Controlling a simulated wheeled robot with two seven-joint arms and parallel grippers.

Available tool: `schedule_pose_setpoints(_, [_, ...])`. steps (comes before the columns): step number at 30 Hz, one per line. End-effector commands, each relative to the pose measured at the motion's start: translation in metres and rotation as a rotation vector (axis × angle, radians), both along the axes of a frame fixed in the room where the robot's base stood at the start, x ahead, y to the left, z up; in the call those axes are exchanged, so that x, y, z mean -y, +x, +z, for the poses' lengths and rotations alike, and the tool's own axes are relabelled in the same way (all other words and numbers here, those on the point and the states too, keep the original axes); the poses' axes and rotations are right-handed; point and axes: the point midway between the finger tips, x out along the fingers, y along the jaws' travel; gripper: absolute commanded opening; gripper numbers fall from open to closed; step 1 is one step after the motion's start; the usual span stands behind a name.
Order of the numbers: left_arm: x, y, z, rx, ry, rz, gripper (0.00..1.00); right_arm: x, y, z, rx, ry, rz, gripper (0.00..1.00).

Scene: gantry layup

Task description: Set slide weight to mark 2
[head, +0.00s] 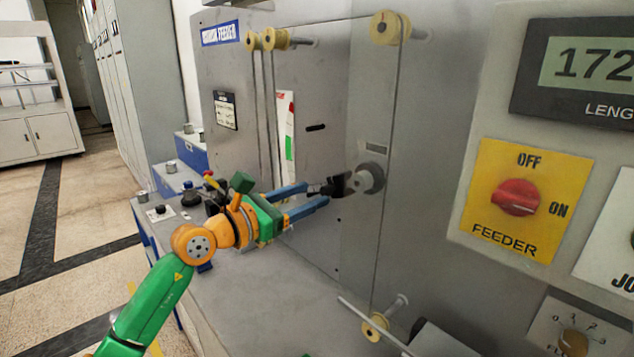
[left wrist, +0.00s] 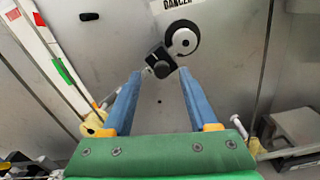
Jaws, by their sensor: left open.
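A black block (left wrist: 160,63), which appears to be the slide weight, sits on a short metal arm beside a round hub (left wrist: 183,40) on the grey panel. In the head view the dark block (head: 339,186) is left of the hub (head: 371,178). My left gripper (head: 319,193) is open, with its blue fingers pointing at the block. In the left wrist view the fingertips (left wrist: 160,76) lie either side of the block's near end. I cannot tell whether they touch it. No numbered marks on the arm are legible. My right gripper is not in view.
Yellow rollers (head: 390,27) carry a strand down to a lower roller (head: 375,327). A metal rod (head: 372,324) sticks out at the bottom. A red FEEDER knob (head: 516,197) and a length display (head: 587,65) are at right. Small controls (head: 160,213) stand on the left ledge.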

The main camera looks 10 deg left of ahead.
Motion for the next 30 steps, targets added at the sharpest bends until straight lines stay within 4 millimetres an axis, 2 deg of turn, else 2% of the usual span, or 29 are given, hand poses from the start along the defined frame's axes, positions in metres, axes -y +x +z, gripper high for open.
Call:
schedule_pose_setpoints(1, [0.0042,0.0059,0.0039,-0.002,-0.004,-0.001,0.59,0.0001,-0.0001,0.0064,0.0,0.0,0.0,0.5])
schedule_pose_setpoints(4, [0.0095,0.0132,0.0014,-0.001,-0.003,-0.001,0.59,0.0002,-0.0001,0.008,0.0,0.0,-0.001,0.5])
schedule_pose_setpoints(11, [0.0104,0.015,-0.0009,0.001,-0.001,0.0,0.59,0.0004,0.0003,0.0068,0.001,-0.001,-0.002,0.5])
schedule_pose_setpoints(18, [0.0103,0.0148,-0.0007,0.001,-0.002,-0.001,0.0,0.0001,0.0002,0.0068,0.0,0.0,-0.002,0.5])
schedule_pose_setpoints(30, [0.0104,0.0146,0.0,0.001,-0.003,-0.002,0.0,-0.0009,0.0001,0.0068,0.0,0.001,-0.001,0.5])
